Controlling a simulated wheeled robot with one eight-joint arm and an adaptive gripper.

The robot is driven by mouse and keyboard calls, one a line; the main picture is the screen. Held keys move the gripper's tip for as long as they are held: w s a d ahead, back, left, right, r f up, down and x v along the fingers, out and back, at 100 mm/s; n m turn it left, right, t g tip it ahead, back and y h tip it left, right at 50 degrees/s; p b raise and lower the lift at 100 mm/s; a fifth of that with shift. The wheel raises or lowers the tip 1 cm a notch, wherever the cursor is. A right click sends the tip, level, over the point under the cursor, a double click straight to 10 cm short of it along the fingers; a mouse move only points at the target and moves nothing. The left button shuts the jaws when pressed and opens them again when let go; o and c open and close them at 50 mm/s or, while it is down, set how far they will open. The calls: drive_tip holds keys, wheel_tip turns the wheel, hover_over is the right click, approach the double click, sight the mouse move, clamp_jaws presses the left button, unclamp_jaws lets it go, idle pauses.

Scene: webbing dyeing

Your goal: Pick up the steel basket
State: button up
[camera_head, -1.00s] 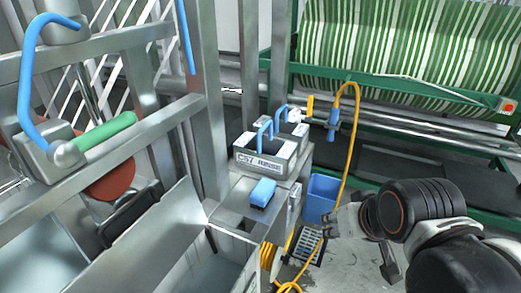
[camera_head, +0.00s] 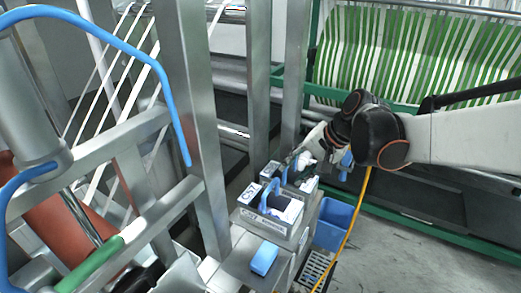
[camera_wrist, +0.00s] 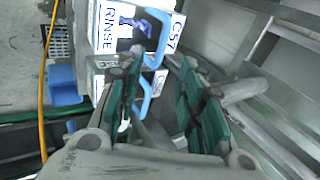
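Two steel box-shaped units with blue handles stand in a row on a metal stand. The near one (camera_head: 272,222) carries a label, which reads "C57 RINSE" in the wrist view (camera_wrist: 105,28). The far one (camera_head: 301,184) has a blue handle (camera_head: 284,176) of its own. I cannot tell for certain which of them is the steel basket. My gripper (camera_head: 297,160) is above the far unit. In the wrist view my gripper (camera_wrist: 158,60) has its two green-padded fingers apart. A blue handle (camera_wrist: 147,95) shows beside the left finger; contact cannot be told.
A small blue block (camera_head: 264,258) lies on the stand's near end. A blue bin (camera_head: 333,222) stands right of the stand, with a yellow hose (camera_head: 351,222) rising past it. Steel uprights (camera_head: 196,120) are close on the left. Green-striped webbing (camera_head: 415,60) hangs behind.

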drive_tip(key=w, duration=0.1)
approach(272, 186)
drive_tip(key=x, duration=0.5)
drive_tip(key=shift+w+r, duration=0.2)
drive_tip(key=shift+w, duration=0.05)
drive_tip(key=shift+s+b+x, duration=0.15)
drive_tip(key=shift+b+x, duration=0.15)
drive_tip(key=shift+x, duration=1.2)
drive_tip(key=shift+s+b+x, duration=0.15)
drive_tip(key=shift+b+x, duration=0.1)
drive_tip(key=shift+x, duration=1.2)
drive_tip(key=shift+f, duration=0.1)
clamp_jaws()
